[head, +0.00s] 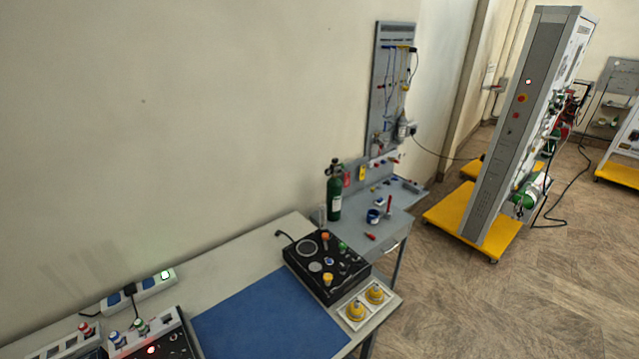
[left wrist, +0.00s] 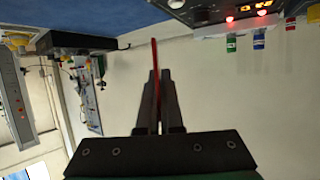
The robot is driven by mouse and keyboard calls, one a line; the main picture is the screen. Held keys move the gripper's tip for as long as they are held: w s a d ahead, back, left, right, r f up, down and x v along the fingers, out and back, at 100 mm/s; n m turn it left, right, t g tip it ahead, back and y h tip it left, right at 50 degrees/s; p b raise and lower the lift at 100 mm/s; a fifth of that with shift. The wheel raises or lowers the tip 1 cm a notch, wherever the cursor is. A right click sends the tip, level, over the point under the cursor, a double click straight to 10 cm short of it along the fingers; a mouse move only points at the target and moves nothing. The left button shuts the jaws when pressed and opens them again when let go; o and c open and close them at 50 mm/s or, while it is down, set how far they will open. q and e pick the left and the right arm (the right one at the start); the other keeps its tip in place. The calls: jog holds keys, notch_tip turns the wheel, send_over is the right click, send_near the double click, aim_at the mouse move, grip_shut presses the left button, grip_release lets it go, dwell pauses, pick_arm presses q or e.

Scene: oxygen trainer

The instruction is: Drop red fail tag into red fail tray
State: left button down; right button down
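My left gripper (left wrist: 158,78) is shut on a thin red piece (left wrist: 155,52), seen edge-on in the left wrist view. It looks like the red fail tag, and it sticks out past the fingertips. The left wrist picture is upside down, with the blue mat (left wrist: 190,12) along its top edge. Neither gripper shows in the head view, and my right gripper is in neither view. I cannot make out a red fail tray in either view.
A blue mat (head: 270,318) lies on the workbench beside a black panel box (head: 322,278) and yellow knobs (head: 356,310). A power strip (head: 140,293) is at left. A green cylinder (head: 334,195) stands near the small side bench (head: 395,222). The mat is clear.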

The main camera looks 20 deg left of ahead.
pick_arm(q)
notch_tip(320, 180, down, 6)
jog(key=b, duration=0.5)
jog(key=shift+b, duration=0.3)
jog(key=shift+r, duration=0.1)
jog(key=c, duration=1)
grip_release()
jog(key=shift+s+d, duration=0.1)
jog(key=v, duration=1.1)
jog(key=shift+s+d, duration=0.15)
jog(key=shift+d, duration=0.05)
